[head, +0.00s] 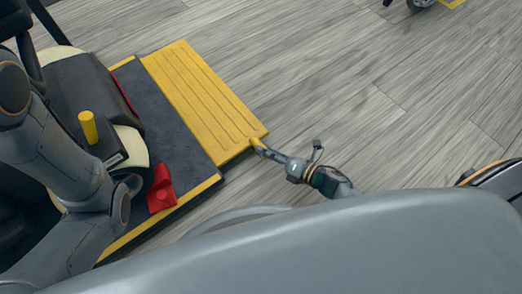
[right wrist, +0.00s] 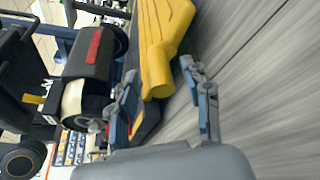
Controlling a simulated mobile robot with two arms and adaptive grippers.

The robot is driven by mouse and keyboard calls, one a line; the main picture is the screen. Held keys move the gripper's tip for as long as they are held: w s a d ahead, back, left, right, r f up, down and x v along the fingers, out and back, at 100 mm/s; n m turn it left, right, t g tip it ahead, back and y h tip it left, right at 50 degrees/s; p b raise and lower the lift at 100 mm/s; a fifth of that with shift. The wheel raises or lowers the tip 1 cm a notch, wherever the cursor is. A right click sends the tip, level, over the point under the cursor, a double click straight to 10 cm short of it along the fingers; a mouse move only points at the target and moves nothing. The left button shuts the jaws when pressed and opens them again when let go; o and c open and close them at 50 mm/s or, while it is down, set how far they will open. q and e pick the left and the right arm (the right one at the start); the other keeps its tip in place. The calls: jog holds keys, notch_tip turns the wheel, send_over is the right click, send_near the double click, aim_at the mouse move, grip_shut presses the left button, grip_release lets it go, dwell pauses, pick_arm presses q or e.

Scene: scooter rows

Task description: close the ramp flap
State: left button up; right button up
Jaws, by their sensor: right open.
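The ramp flap (head: 200,98) is a yellow ribbed plate. It lies folded out from the edge of a dark scooter deck (head: 165,120), low over the floor. My right gripper (head: 259,146) is at the flap's near outer corner. In the right wrist view the flap (right wrist: 165,25) ends in a rounded yellow knob (right wrist: 156,72). The open fingers of my right gripper stand on either side of the knob; I cannot tell whether they touch it. My left arm crosses the left of the head view, but its gripper does not show.
A red pedal-like part (head: 161,188) and a yellow post (head: 88,127) are on the scooter. A wheel (head: 420,4) stands far off at the top right. The grey wood floor (head: 370,100) right of the flap is clear.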

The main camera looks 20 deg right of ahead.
jog(key=shift+b+x, duration=0.4)
jog(key=shift+x, duration=1)
jog(key=shift+c, duration=0.4)
jog(key=shift+a+r, duration=0.1)
grip_shut()
